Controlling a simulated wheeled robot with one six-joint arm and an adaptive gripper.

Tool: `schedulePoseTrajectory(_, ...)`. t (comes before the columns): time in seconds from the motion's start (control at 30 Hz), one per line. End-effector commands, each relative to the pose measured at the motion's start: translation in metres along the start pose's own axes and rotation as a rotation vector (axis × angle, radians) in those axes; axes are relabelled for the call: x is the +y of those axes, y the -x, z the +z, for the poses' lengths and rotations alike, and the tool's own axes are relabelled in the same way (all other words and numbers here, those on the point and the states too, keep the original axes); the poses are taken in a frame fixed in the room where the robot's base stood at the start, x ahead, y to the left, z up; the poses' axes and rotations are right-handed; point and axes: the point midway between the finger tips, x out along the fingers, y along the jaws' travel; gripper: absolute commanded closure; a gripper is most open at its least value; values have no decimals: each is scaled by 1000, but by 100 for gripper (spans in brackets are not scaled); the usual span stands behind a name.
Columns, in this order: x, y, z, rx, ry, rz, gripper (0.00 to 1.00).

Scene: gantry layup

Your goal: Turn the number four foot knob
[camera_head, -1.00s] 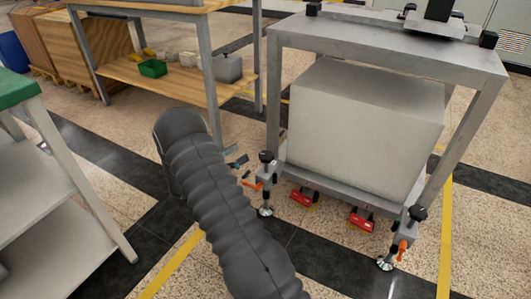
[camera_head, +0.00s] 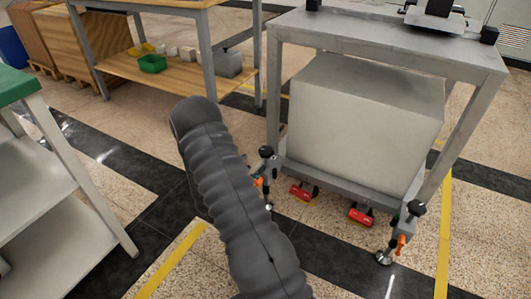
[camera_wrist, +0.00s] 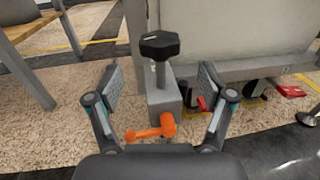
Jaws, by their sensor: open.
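A black foot knob (camera_wrist: 159,45) tops a threaded stem on a grey bracket (camera_wrist: 164,92) at the near left corner of the metal stand. An orange lever (camera_wrist: 152,130) sits low on that bracket. In the head view the same knob (camera_head: 266,152) shows just right of my arm. My gripper (camera_wrist: 162,82) is open, with its fingers apart on either side of the bracket and the knob standing beyond and above them. I see no contact. In the head view my gripper is hidden behind my arm. Another foot knob (camera_head: 417,208) stands at the near right corner.
The metal stand (camera_head: 390,48) holds a large pale block (camera_head: 360,120). Red pedals (camera_head: 303,193) hang under its lower rail. A wooden bench (camera_head: 190,75) stands behind, and a green-topped rack (camera_head: 40,160) is at left. Floor between is clear.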

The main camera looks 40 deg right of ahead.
Motion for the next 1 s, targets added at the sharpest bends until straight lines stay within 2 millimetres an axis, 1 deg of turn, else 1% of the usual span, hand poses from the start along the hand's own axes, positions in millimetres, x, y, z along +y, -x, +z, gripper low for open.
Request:
schedulePoseTrajectory(0.03, -1, -11, 0, 0, -2, -4, 19)
schedulePoseTrajectory(0.2, 0, -42, 0, -1, -2, -3, 19)
schedulePoseTrajectory(0.4, 0, -70, 0, 0, -1, -2, 19)
schedulePoseTrajectory(0.6, 0, -82, 0, 0, 0, -1, 19)
schedulePoseTrajectory(0.9, 0, -84, 0, 0, 0, 0, 19)
schedulePoseTrajectory(0.97, 0, -83, 0, 0, 0, 0, 34)
schedulePoseTrajectory(1.0, 0, -83, 0, 0, 0, 0, 44)
